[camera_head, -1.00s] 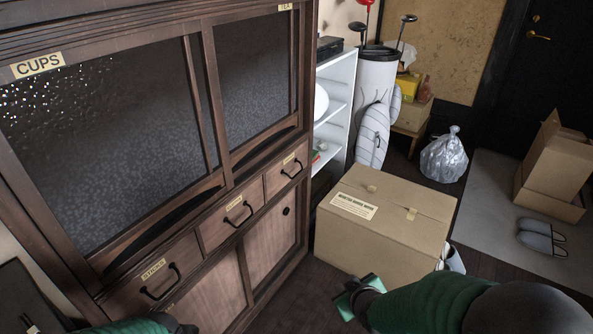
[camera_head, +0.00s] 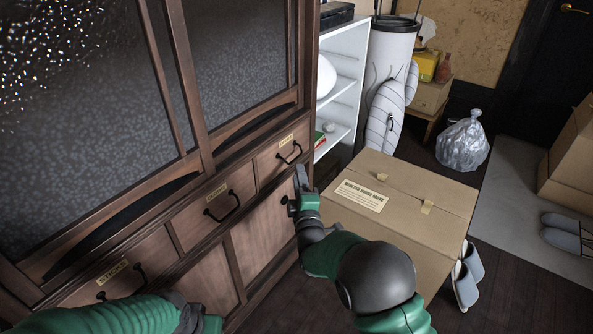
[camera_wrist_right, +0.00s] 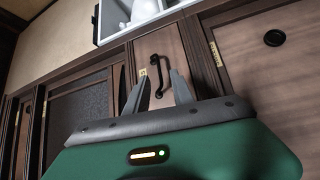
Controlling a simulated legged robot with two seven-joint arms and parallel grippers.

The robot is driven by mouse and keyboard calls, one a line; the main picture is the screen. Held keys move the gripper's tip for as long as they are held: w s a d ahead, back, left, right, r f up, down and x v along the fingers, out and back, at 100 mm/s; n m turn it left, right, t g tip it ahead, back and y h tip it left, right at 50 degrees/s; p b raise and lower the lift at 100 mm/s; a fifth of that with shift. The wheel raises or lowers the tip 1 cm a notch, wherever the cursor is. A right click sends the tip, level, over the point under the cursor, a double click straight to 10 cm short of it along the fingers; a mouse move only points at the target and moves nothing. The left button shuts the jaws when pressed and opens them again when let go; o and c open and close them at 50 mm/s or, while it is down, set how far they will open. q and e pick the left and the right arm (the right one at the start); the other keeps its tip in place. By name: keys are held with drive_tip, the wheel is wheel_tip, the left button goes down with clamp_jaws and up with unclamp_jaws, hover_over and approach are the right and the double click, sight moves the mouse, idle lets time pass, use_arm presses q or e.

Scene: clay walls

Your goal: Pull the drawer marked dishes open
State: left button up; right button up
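The wooden cabinet has a row of three drawers, each with a dark bail handle and a small label; I cannot read the labels surely. The left drawer (camera_head: 120,270), middle drawer (camera_head: 213,205) and right drawer (camera_head: 283,158) all look closed. My right gripper (camera_head: 295,187) is open just below and in front of the right drawer. In the right wrist view, the right drawer's handle (camera_wrist_right: 158,75) appears between and beyond the spread fingers (camera_wrist_right: 158,88), apart from them. My left gripper (camera_head: 200,323) is low at the bottom edge, its fingers mostly hidden.
A cardboard box (camera_head: 405,205) stands close to the right of my right arm. A white shelf (camera_head: 345,75) adjoins the cabinet. Sliding doors (camera_head: 262,228) lie below the drawers, glass panels (camera_head: 235,65) above. Slippers (camera_head: 466,275) lie beside the box.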

drive_tip(key=w, duration=0.2)
drive_tip(key=w+b, duration=0.1)
drive_tip(key=w, duration=0.1)
drive_tip(key=w+a+b, duration=0.1)
drive_tip(key=shift+w+r, duration=0.4)
clamp_jaws()
drive_tip(key=shift+f, duration=0.2)
idle(0.8)
